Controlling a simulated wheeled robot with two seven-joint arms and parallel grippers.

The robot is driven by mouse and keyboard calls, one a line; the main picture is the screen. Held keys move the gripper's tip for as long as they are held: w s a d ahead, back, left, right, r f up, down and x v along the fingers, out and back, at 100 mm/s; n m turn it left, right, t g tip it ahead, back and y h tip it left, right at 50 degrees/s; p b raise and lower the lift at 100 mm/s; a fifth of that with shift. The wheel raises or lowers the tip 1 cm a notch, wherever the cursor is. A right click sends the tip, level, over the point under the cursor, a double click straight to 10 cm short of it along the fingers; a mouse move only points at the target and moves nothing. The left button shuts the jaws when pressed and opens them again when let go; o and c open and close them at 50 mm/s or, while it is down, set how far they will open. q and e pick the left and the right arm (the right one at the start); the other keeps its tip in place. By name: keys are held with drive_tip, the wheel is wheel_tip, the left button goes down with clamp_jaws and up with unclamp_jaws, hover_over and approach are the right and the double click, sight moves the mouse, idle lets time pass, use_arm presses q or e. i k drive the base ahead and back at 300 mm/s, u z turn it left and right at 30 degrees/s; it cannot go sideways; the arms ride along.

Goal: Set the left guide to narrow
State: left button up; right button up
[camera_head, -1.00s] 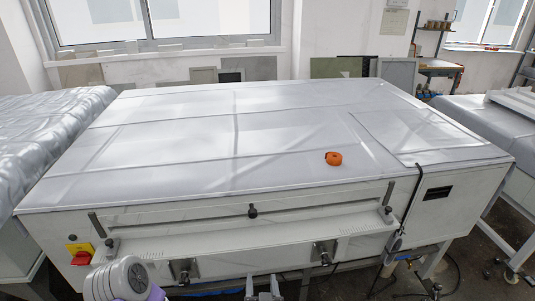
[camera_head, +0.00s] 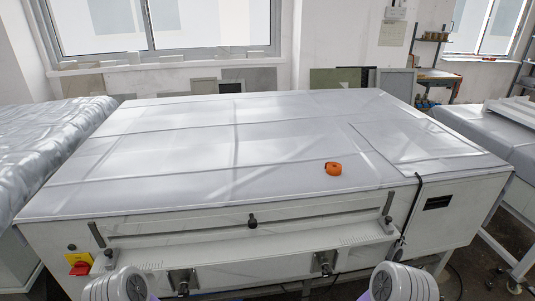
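The plate processor (camera_head: 236,150) is a large pale machine with a flat top. The left guide (camera_head: 182,282) is at the lower left of the shelf, and the right guide (camera_head: 324,263) is further right. I cannot tell the left guide's width setting from here. My two arms show only as white rounded links at the bottom edge, one left and one right. Neither gripper is in view.
A black knob (camera_head: 252,221) is at the middle of the front slot. A red switch on a yellow plate (camera_head: 79,264) is at the left of the front. An orange object (camera_head: 333,168) lies on the top. A black cable (camera_head: 411,213) hangs at the right.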

sight(113, 255)
drive_tip(key=u, duration=1.55)
drive_tip(key=k, duration=0.2)
drive_tip(key=z, duration=0.45)
